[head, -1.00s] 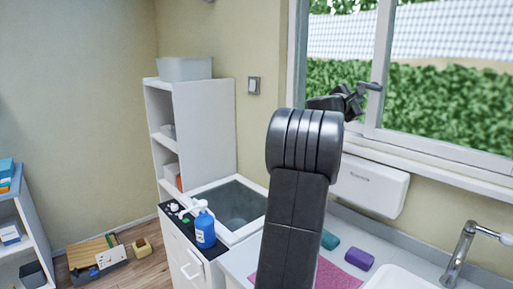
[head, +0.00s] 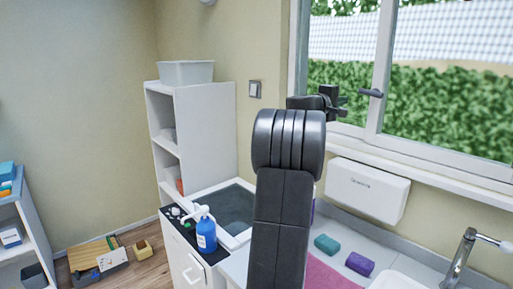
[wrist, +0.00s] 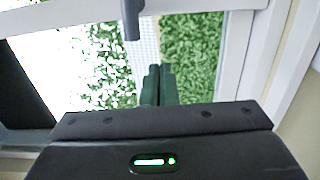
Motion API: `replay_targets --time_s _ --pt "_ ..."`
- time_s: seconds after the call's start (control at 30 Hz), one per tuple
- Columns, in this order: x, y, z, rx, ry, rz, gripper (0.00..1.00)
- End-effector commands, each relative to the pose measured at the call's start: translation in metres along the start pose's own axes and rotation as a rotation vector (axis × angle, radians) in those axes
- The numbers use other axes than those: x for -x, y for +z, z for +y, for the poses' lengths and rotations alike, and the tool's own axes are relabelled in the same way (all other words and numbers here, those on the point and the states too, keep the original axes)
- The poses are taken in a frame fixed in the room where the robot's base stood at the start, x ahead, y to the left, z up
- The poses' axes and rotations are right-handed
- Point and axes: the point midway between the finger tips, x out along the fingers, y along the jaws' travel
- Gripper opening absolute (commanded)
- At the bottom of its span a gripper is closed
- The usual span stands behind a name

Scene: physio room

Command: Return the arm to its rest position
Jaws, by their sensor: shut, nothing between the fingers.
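My arm (head: 283,200) stands raised in the middle of the head view, its upper end bent toward the window. My gripper (head: 337,101) is at the window's left part, seen small and dark. In the wrist view my gripper (wrist: 158,82) has its two dark fingers together, with nothing between them. The dark window handle (head: 371,93) is just to the right of the gripper in the head view, with a gap between them. The handle also shows in the wrist view (wrist: 132,18), beyond the fingertips.
Below are a counter with a blue pump bottle (head: 206,234), a grey basin (head: 232,207), a teal block (head: 327,243), a purple block (head: 360,264), a pink mat (head: 325,276) and a tap (head: 462,255). A white shelf unit (head: 208,125) stands left. The left floor holds a wooden box (head: 92,252).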

Motion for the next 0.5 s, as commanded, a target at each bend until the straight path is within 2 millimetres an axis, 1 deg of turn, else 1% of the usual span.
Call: replay_targets --time_s 0.03,0.1,0.3,0.5 --pt "0.011 0.000 -0.003 -0.001 0.002 0.001 0.00" --pt "0.024 0.000 -0.003 0.000 0.002 0.002 0.00" --pt "0.055 0.000 -0.002 0.001 0.002 0.001 0.00" --pt "0.072 0.000 0.000 0.002 0.002 0.001 0.00"
